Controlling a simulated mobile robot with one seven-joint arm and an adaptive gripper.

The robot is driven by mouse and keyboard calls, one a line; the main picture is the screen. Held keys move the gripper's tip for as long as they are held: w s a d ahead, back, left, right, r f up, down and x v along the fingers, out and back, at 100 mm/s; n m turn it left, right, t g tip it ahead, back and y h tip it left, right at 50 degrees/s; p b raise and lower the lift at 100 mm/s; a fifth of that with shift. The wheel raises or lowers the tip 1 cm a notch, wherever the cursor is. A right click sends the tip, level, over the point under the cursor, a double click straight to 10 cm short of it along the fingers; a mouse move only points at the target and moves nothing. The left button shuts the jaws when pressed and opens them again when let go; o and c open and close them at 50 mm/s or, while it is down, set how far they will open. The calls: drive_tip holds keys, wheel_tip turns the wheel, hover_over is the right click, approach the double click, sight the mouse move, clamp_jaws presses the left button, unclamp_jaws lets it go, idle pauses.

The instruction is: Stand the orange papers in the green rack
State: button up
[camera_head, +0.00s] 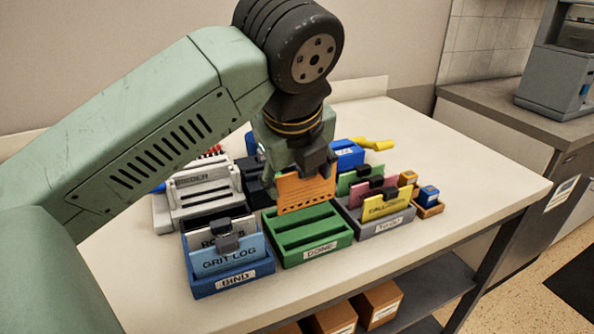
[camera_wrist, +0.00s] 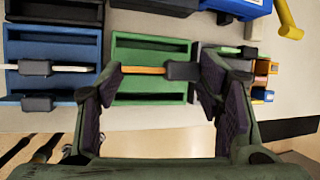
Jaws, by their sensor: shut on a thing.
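The orange papers (camera_head: 303,193) stand upright under my gripper (camera_head: 304,160), seen in the head view above the green rack. They also show edge-on in the wrist view as a thin orange strip (camera_wrist: 143,70) with a dark clip (camera_wrist: 182,71). The green rack (camera_head: 315,253), labelled "DONE", has slots and sits on the table. The papers are over its rear part; whether their lower edge is in a slot is hard to tell.
A blue rack (camera_head: 232,284) labelled "BIND" holds clipped papers on the left. A grey rack (camera_head: 385,226) on the right holds green, pink and yellow papers. A grey binder machine (camera_head: 195,197) stands behind left. The table (camera_head: 450,190) is clear at right.

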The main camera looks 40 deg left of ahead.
drive_tip(key=shift+s+d+f+b, duration=0.15)
drive_tip(key=shift+f+b, duration=0.15)
drive_tip(key=shift+f, duration=0.25)
drive_tip(key=shift+s+d+f+b, duration=0.15)
drive_tip(key=shift+f+b, duration=0.15)
drive_tip(key=shift+f, duration=0.2)
drive_tip(key=shift+a+f+b, duration=0.1)
drive_tip(key=shift+f+b, duration=1.2)
drive_tip(key=shift+f, duration=0.45)
drive_tip(key=o, duration=1.7)
drive_tip(key=shift+r, duration=0.15)
drive_tip(key=shift+r+p, duration=2.3)
drive_tip(key=shift+r, duration=2.15)
